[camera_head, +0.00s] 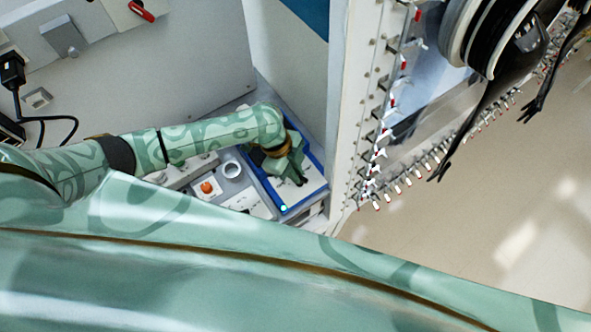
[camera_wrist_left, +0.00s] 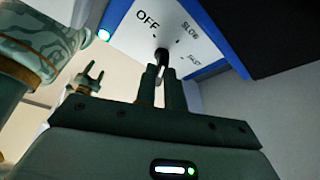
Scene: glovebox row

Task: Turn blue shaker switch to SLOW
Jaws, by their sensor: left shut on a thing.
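The blue shaker (camera_head: 284,207) stands at the right end of the bench, with a white panel, a blue rim and a lit green lamp. In the left wrist view its panel (camera_wrist_left: 127,38) carries the marks OFF, SLOW and FAST. The dark switch (camera_wrist_left: 162,54) sits beside these marks; I cannot tell which one it points at. My left gripper (camera_wrist_left: 162,80) is shut on the switch, its fingers on either side; it is over the panel in the head view (camera_head: 297,180). My right gripper (camera_wrist_left: 88,76) shows small and empty behind, fingers apart.
A white wall (camera_head: 344,120) with clips rises close on the right. Black gloves (camera_head: 490,100) hang beyond it.

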